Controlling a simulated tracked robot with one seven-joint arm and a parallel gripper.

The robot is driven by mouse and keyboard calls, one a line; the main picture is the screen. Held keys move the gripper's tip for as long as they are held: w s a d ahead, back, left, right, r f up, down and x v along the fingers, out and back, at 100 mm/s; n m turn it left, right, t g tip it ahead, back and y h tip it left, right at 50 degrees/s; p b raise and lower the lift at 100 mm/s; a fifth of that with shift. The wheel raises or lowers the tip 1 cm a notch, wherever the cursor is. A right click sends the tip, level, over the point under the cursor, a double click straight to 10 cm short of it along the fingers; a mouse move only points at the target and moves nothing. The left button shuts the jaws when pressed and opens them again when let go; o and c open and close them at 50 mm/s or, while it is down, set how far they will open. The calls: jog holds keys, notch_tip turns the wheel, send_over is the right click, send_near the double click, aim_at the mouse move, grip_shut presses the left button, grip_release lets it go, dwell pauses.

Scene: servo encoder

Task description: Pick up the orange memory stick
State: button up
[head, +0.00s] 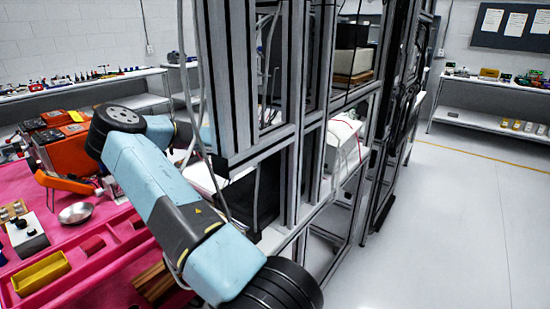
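I cannot make out the orange memory stick for certain in the head view. A long rounded orange object (65,183) lies on the pink worktable (105,215) at the left, but it looks large and I cannot tell what it is. My blue and black arm crosses the left half of the view and covers part of the table. My gripper is not visible; the end of the arm is hidden behind its own links.
A tall metal rack (235,80) rises beside my arm. The floor (450,230) at right is clear.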

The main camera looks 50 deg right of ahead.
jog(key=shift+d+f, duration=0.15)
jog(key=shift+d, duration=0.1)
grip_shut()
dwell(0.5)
